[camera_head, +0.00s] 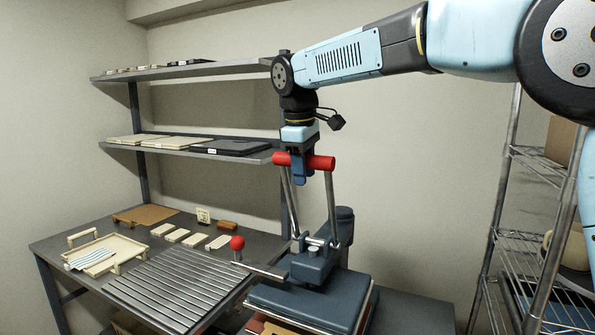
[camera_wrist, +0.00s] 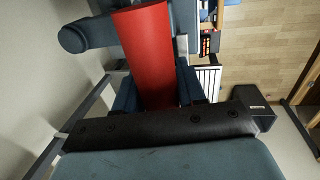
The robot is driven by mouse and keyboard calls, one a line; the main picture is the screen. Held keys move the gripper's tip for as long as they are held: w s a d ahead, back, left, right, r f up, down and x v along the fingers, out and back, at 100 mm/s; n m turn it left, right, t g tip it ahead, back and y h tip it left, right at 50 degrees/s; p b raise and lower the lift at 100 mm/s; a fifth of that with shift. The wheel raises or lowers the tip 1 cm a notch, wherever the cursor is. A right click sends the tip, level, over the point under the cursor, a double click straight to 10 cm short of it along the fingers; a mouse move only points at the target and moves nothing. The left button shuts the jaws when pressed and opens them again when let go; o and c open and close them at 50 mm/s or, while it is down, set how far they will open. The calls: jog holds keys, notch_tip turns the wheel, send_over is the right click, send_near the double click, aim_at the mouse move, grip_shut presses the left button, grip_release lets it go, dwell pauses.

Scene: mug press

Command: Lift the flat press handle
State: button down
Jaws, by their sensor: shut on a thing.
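The flat press (camera_head: 312,300) stands on the right part of the workbench. Its handle is a red grip (camera_head: 322,163) on two metal side rods, raised above the press body. My gripper (camera_head: 301,170) points down from above and is shut on the red grip near its middle. In the wrist view the red grip (camera_wrist: 147,50) passes between the fingers of my gripper (camera_wrist: 150,75). The far side of the grip is partly hidden by the fingers.
A red-knobbed lever (camera_head: 237,243) stands left of the press. A slatted rack (camera_head: 172,287), a wooden tray (camera_head: 105,252) and several pale tiles (camera_head: 192,239) lie on the bench. A wall shelf (camera_head: 200,147) is behind; a wire rack (camera_head: 525,242) stands right.

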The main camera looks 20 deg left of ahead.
jog(key=shift+w+d, duration=0.15)
jog(key=shift+w, duration=0.15)
jog(key=c, duration=0.8)
grip_release()
jog(key=shift+o, duration=0.2)
jog(key=shift+r, duration=0.1)
jog(key=shift+s+r, duration=0.1)
jog(key=shift+r, duration=0.15)
notch_tip(320, 180, up, 13)
jog(key=s, duration=0.2)
jog(key=shift+f, duration=0.15)
jog(key=shift+s, duration=0.1)
